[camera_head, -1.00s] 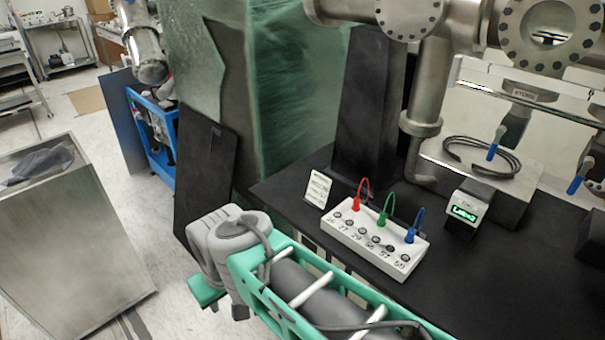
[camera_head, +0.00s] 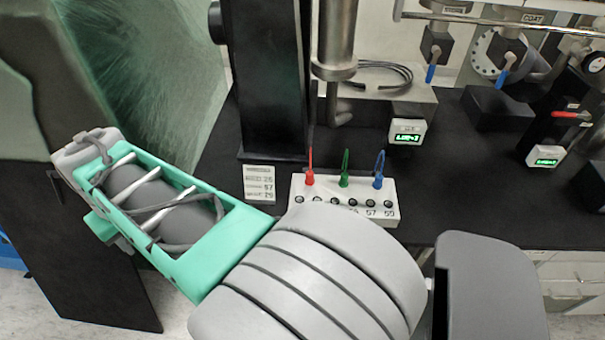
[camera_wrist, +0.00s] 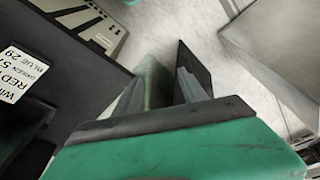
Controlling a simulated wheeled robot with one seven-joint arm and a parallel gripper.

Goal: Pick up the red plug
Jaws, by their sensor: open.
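The red plug (camera_head: 310,178) stands upright in the back row of the white socket block (camera_head: 297,184), at its left end, with a red wire rising from it. The green plug (camera_head: 344,181) and blue plug (camera_head: 378,182) stand to its right. My gripper (camera_wrist: 160,68) is open and empty in the wrist view, with pale floor beyond its fingers. It is away from the plug, to the left of the block; its fingers cannot be made out in the head view. No plug shows in the wrist view. My forearm covers part of the block's front edge.
A printed card (camera_head: 259,183) stands left of the block; it also shows in the wrist view (camera_wrist: 14,76). A black column (camera_head: 270,80) and a metal pipe (camera_head: 334,65) rise behind. Small displays (camera_head: 407,132) stand at the right. The black tabletop (camera_head: 455,185) is clear right of the block.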

